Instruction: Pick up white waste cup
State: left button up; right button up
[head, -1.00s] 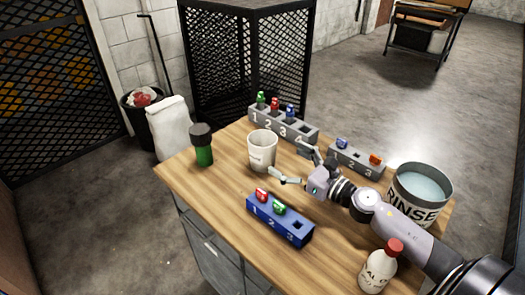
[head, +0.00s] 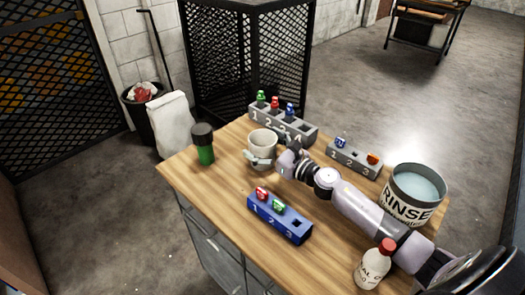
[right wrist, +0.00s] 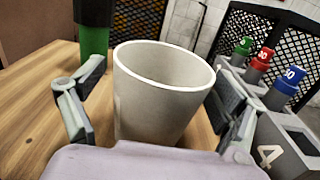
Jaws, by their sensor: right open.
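Whether the right finger touches the cup I cannot tell. My left gripper is not in view.
A green bottle with a dark cap (head: 203,144) stands left of the cup. A grey numbered rack (head: 290,130) is close behind it. A blue rack (head: 280,220), small grey rack (head: 352,160), RINSE bucket (head: 413,205) and red-capped bottle (head: 374,266) stand on the table (head: 220,185).

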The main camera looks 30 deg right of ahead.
jog(key=c, duration=1.2)
jog(key=shift+c, duration=0.2)
jog(key=shift+r, duration=0.1)
